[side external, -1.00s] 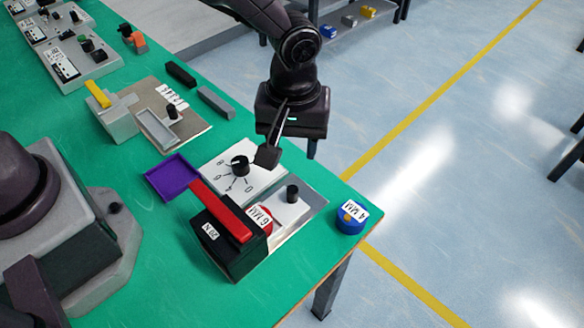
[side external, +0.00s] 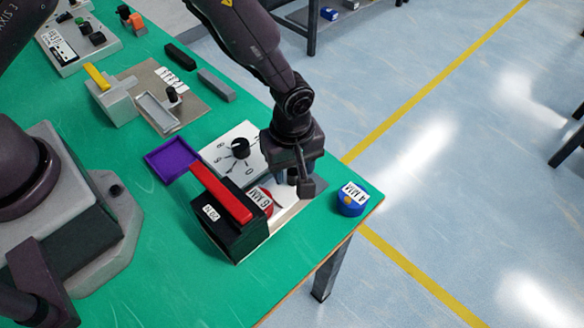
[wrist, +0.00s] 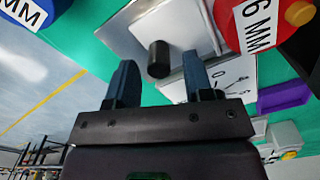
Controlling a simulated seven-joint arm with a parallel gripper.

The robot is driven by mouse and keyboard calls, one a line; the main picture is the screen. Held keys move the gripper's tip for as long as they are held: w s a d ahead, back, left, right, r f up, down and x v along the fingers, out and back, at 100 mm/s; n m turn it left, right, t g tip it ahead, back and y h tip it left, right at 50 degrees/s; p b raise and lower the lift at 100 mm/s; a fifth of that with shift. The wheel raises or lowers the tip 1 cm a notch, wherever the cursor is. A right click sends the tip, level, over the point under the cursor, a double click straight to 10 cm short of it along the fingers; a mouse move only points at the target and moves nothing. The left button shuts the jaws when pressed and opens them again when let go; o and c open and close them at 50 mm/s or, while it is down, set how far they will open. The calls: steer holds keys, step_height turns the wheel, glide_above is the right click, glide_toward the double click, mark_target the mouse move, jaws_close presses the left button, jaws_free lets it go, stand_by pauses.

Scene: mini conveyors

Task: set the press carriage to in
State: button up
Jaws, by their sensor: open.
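The press (side external: 228,232) is a black block with a red lever (side external: 222,194) at the front of the green table. Its pale carriage with a black knob lies on a metal plate to the right of the press; my gripper largely covers it in the side view. In the wrist view the carriage (wrist: 125,38) and its upright black knob (wrist: 158,58) show clearly. My gripper (side external: 303,185), also in the wrist view (wrist: 160,78), is open and empty. The knob appears between and just beyond its fingertips; contact cannot be told. A red 6 MM die (side external: 262,198) sits beside the press.
A blue 4 MM die (side external: 352,199) stands near the table's right edge. A white dial plate (side external: 226,153) with a black knob lies behind the press, and a purple tray (side external: 171,160) lies to its left. A yellow-handled device (side external: 112,103) stands farther back.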

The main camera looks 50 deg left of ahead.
mark_target(274, 195)
steer(key=shift+f, duration=0.65)
jaws_close()
steer(key=shift+s, duration=2.3)
steer(key=shift+c, duration=1.1)
jaws_free()
steer(key=shift+s, duration=0.1)
steer(key=shift+o, duration=1.1)
